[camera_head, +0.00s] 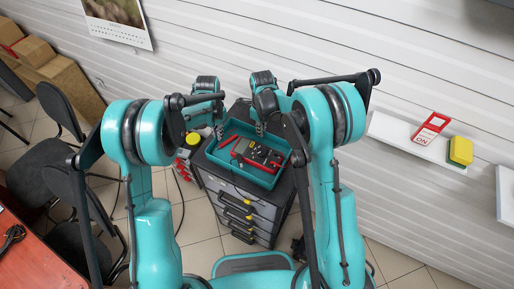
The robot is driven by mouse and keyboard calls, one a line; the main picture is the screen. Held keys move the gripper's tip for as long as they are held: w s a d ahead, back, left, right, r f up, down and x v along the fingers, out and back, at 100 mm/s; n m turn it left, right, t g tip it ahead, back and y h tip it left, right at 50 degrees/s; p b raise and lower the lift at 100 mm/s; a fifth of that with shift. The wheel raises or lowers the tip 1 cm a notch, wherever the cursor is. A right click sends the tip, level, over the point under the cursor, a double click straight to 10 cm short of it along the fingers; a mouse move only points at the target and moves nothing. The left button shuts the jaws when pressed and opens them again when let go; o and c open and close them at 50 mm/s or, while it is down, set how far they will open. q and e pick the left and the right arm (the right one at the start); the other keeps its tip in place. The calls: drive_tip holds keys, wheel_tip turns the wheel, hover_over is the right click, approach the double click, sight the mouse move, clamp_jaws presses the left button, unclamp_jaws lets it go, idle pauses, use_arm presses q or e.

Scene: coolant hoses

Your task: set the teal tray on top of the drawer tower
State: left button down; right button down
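The teal tray (262,178) is over the top of the dark drawer tower (250,210), with red and black tools in it. It looks level and appears to rest on the top, but I cannot see whether there is a gap beneath it. My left gripper (218,131) is at the tray's back left corner. My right gripper (260,128) is at its back edge, further right. Both grippers are small and partly hidden by my arms. I cannot tell whether their fingers are closed on the rim.
Red and yellow items (184,167) stand left of the tower. Black chairs (45,165), a red-brown table (30,250) and cardboard boxes (35,52) are at the left.

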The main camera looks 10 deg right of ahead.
use_arm(q)
drive_tip(key=shift+d+f, duration=0.1)
drive_tip(key=shift+f, duration=0.35)
use_arm(e)
drive_tip(key=shift+a+f, duration=0.1)
drive_tip(key=shift+f, duration=0.3)
use_arm(q)
drive_tip(key=c, duration=2.2)
unclamp_jaws()
drive_tip(key=shift+f+b, duration=0.15)
drive_tip(key=shift+b, duration=0.25)
use_arm(e)
drive_tip(key=c, duration=2.2)
unclamp_jaws()
drive_tip(key=shift+f, duration=0.2)
use_arm(q)
drive_tip(key=o, duration=0.5)
use_arm(e)
drive_tip(key=o, duration=0.5)
drive_tip(key=shift+r, duration=0.15)
use_arm(q)
drive_tip(key=shift+r, duration=0.2)
drive_tip(key=shift+r, duration=0.1)
